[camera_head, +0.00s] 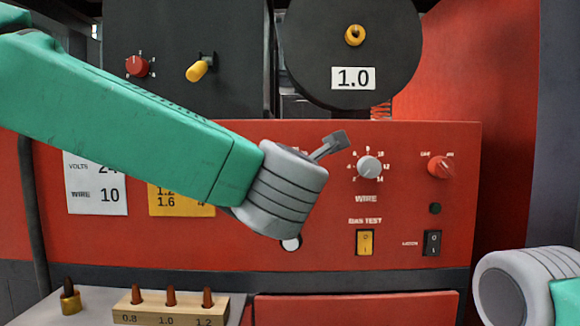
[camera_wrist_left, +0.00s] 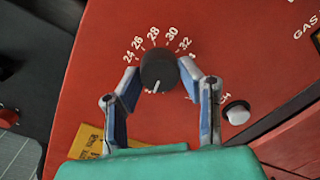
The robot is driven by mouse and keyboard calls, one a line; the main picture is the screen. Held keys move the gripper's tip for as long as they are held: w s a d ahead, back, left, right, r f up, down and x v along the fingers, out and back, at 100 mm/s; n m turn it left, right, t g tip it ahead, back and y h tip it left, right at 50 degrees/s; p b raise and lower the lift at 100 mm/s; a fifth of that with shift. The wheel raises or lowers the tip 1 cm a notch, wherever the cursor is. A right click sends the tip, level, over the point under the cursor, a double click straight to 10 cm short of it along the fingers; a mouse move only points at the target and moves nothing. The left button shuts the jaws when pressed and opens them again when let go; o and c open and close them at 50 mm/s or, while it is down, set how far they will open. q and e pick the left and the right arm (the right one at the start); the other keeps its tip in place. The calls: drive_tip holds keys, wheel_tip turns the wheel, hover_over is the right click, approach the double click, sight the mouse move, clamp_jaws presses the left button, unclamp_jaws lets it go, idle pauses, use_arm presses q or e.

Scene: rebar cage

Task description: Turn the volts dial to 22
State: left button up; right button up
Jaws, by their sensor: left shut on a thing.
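The black volts dial (camera_wrist_left: 158,70) is in the left wrist view, on the red panel. Its white pointer line points down and slightly left, away from the printed 24 to 32, which lie along its upper side. My left gripper (camera_wrist_left: 161,72) has one finger on each side of the dial and is shut on it. In the head view my left arm hides the dial; a grey finger part (camera_head: 330,145) shows beyond the wrist. A white card (camera_head: 97,190) reads VOLTS and WIRE 10; its volts number is partly covered. My right gripper is out of view; only its arm shows at lower right.
The grey wire dial (camera_head: 369,167) and a red knob (camera_head: 440,167) are right of my left wrist. Below are a yellow switch (camera_head: 365,242) and a black switch (camera_head: 432,243). A wooden block (camera_head: 170,308) with several tips stands at lower left.

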use_arm(q)
drive_tip(key=m+p, duration=0.3)
drive_tip(key=m, duration=0.2)
drive_tip(key=m+y+p, duration=0.1)
drive_tip(key=m+p, duration=0.2)
drive_tip(key=m, duration=0.2)
drive_tip(key=shift+d+f+m, duration=0.15)
drive_tip(key=shift+f+m, duration=0.05)
drive_tip(key=shift+m, duration=0.2)
drive_tip(key=shift+f, duration=0.15)
drive_tip(key=o, duration=1.1)
drive_tip(key=shift+d+r, duration=0.1)
drive_tip(key=shift+r, duration=0.1)
